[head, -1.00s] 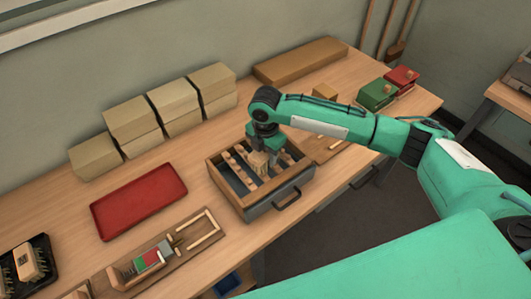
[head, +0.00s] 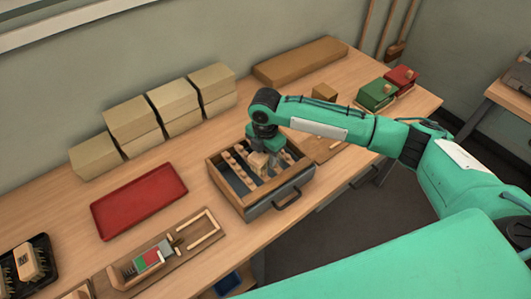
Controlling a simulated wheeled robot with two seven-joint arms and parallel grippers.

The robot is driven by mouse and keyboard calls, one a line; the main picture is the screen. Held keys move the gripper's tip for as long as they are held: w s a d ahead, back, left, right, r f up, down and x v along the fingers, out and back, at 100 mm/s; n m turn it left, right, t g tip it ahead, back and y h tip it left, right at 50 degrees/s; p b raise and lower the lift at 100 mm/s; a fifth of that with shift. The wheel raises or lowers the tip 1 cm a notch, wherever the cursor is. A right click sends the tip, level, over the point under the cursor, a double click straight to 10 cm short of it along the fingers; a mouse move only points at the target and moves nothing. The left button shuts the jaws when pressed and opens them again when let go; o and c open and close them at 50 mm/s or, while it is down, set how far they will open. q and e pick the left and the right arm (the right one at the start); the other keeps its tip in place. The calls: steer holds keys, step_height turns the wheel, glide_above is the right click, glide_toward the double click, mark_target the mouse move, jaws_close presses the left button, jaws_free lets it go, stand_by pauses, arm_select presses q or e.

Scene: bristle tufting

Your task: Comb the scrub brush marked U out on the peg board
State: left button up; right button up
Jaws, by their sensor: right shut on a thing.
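My right gripper (head: 265,152) points down into an open grey-fronted wooden drawer box (head: 237,209). It is shut on a pale wooden block (head: 259,161), which looks like a brush body. The block is at the wooden slats inside the box; whether it touches them I cannot tell. Its mark and underside cannot be made out. A black board with upright pegs (head: 46,268) is at the lower left edge, partly cut off. Another pale block with a dark mark (head: 29,262) sits on it; the mark is too small to read. My left gripper is not in view.
A red tray (head: 138,200) lies left of the drawer box. A wooden fixture with red and green parts (head: 150,262) is at the front. Stacked tan boxes (head: 172,105) line the wall. Green (head: 377,93) and red (head: 402,77) boxes stand at the far right.

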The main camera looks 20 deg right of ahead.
steer(key=shift+f, duration=0.25)
steer(key=w+a, duration=0.2)
steer(key=w, duration=0.5)
steer(key=shift+w+a, duration=0.2)
steer(key=shift+a, duration=0.2)
stand_by(0.4)
